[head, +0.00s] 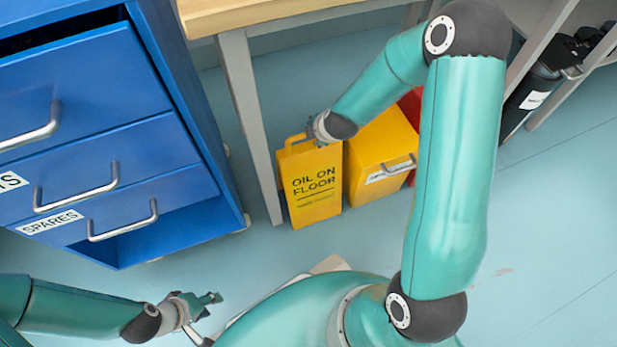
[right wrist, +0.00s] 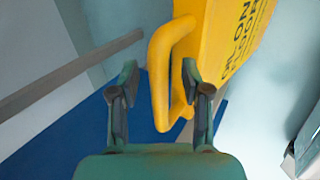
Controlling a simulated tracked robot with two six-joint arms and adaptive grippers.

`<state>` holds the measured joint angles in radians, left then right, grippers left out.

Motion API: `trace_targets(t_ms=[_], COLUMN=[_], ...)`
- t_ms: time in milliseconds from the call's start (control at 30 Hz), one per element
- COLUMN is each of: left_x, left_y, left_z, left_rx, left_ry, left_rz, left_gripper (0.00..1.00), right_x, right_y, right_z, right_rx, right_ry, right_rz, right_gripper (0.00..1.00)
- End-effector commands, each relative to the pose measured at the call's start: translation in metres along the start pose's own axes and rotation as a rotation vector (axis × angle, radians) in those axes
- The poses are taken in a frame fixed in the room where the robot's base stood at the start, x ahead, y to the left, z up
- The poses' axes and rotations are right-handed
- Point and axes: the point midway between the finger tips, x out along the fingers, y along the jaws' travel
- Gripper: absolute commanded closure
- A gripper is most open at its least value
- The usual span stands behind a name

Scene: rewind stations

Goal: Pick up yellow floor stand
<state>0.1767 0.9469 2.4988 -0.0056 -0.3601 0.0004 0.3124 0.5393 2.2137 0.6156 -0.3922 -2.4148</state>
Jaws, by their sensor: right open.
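The yellow floor stand (head: 311,187), marked "OIL ON FLOOR", stands on the floor by the table leg. Its looped top handle also shows in the right wrist view (right wrist: 158,75).
A blue drawer cabinet (head: 187,113) stands to the left, with a label "SPARES". A yellow bin (head: 372,150) stands just right of the stand. A wooden-topped table (head: 250,12) is above, its grey leg (head: 248,125) beside the stand.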

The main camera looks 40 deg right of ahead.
Motion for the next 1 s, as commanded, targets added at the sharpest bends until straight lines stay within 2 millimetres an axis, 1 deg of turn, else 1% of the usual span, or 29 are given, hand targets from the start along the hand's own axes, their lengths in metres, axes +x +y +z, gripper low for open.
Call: trace_targets(t_ms=[100,267,300,400,1000], left_x=[-0.001,-0.001,-0.001,-0.001,-0.0028], left_y=[0.0004,0.0004,0.0004,0.0003,0.001], left_z=[-0.0001,-0.0001,-0.0001,-0.0001,-0.0001], left_rx=[0.0,0.0,0.0,0.0,0.0], left_ry=[0.0,0.0,0.0,0.0,0.0], left_rz=[0.0,0.0,0.0,0.0,0.0], left_gripper=[0.6,0.6,0.6,0.6,0.6], right_x=[-0.0011,-0.0012,-0.0012,-0.0012,-0.0029], right_y=[0.0005,0.0004,0.0004,0.0003,0.0021], right_z=[0.0002,0.0003,0.0003,0.0003,0.0009], right_rx=[0.0,0.0,0.0,0.0,0.001], right_ry=[0.0,0.0,0.0,0.0,-0.001], right_rz=[0.0,0.0,0.0,0.0,0.003], right_gripper=[0.53,0.79,0.86,1.0,1.0])
